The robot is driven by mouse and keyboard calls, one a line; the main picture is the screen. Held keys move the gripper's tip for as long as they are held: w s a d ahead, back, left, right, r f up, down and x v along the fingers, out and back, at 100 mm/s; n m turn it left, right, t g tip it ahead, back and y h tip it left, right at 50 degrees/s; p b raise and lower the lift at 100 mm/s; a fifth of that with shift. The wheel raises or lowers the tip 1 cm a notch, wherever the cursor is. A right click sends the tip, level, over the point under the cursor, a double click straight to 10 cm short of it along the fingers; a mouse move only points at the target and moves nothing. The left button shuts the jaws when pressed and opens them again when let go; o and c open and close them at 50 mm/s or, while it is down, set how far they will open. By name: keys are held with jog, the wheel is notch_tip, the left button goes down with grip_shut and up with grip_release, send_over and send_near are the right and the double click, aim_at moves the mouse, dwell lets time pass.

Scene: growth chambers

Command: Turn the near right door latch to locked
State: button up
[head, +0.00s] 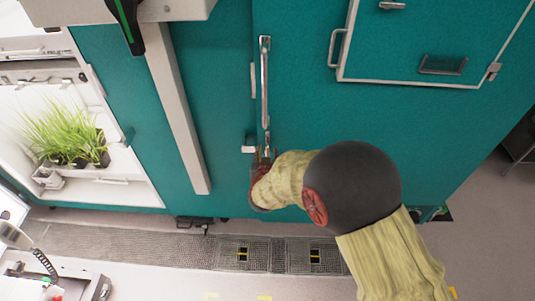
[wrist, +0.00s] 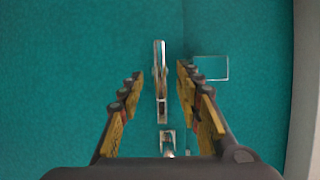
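The latch on the teal door (head: 225,100) shows in the wrist view as a slim metal lever (wrist: 160,75), upright in the picture. A small metal bracket (wrist: 167,138) sits below it, apart from it. In the head view the latch (head: 267,140) is just below a long metal bar handle (head: 264,85), partly hidden by my gripper (head: 262,158). In the wrist view my gripper (wrist: 158,78) is open, with one yellow-brown finger on each side of the lever. Gaps show on both sides, so I see no contact. I cannot tell how deep the fingertips reach.
A small square plate (wrist: 211,68) is right of the lever on the teal surface. A framed hatch (head: 430,40) with its own handle is at upper right. Plants (head: 65,130) stand in an open chamber at left. A floor grating (head: 200,250) runs below.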

jog(key=shift+x, duration=0.95)
jog(key=shift+c, duration=1.4)
grip_shut()
